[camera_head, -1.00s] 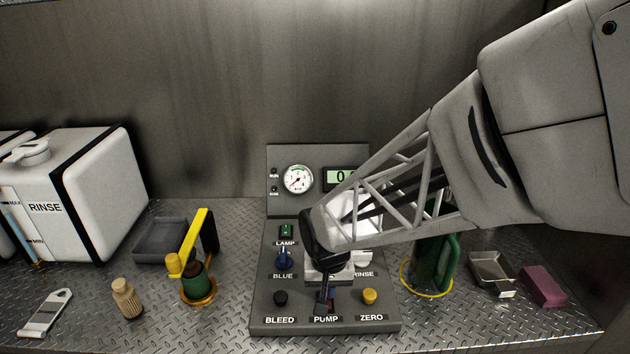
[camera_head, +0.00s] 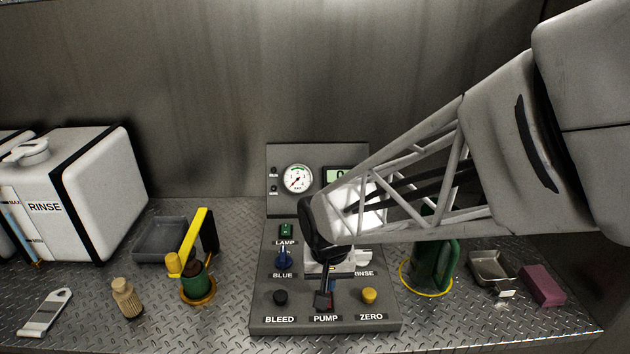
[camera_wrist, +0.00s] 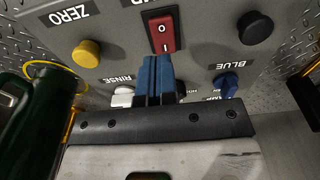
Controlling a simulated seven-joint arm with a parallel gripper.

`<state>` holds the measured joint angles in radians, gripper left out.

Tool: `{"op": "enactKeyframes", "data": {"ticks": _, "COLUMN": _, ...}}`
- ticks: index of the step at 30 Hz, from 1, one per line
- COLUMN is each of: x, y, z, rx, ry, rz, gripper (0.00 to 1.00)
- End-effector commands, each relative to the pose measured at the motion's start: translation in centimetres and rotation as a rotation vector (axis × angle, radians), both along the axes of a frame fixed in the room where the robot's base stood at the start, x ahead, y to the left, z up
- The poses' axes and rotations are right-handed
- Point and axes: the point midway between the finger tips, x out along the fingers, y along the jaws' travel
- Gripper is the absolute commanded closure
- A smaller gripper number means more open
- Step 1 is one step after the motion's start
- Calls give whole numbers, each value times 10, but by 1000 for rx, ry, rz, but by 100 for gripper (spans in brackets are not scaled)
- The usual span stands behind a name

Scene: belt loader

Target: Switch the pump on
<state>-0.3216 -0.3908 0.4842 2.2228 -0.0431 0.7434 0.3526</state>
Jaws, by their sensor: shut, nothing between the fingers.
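The PUMP switch (camera_wrist: 165,31) is a red rocker in a black frame, marked I and 0, near the front edge of the grey control panel (camera_head: 258,312). I cannot tell for sure which half is pressed in. My gripper (camera_wrist: 157,60) has blue fingers, shut with nothing between them. In the head view my gripper (camera_head: 324,300) points down above the PUMP label and hides most of the switch.
The black BLEED button (camera_head: 280,298) and yellow ZERO button (camera_head: 369,296) flank the switch. The blue knob (camera_head: 283,258), green lamp (camera_head: 286,231) and gauge (camera_head: 298,179) are behind. A green container (camera_head: 446,262) stands right of the panel. A yellow-handled item (camera_head: 196,238) stands left.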

Motion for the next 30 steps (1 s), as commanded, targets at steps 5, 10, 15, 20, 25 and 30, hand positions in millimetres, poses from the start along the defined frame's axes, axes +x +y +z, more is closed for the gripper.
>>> {"op": "enactKeyframes", "data": {"ticks": 5, "x": -3, "y": 0, "z": 28, "rx": 1, "ry": -3, "rz": 0, "gripper": 100}}
{"op": "enactKeyframes", "data": {"ticks": 10, "x": -8, "y": 0, "z": 58, "rx": 1, "ry": -3, "rz": 0, "gripper": 100}}
{"op": "enactKeyframes", "data": {"ticks": 15, "x": -11, "y": 0, "z": 84, "rx": 1, "ry": -3, "rz": 0, "gripper": 100}}
{"op": "enactKeyframes", "data": {"ticks": 20, "x": -14, "y": 0, "z": 102, "rx": 1, "ry": -2, "rz": 0, "gripper": 100}}
{"op": "enactKeyframes", "data": {"ticks": 25, "x": -16, "y": 0, "z": 111, "rx": 0, "ry": 0, "rz": 0, "gripper": 100}}
{"op": "enactKeyframes", "data": {"ticks": 30, "x": -16, "y": 0, "z": 113, "rx": 0, "ry": 0, "rz": 0, "gripper": 100}}
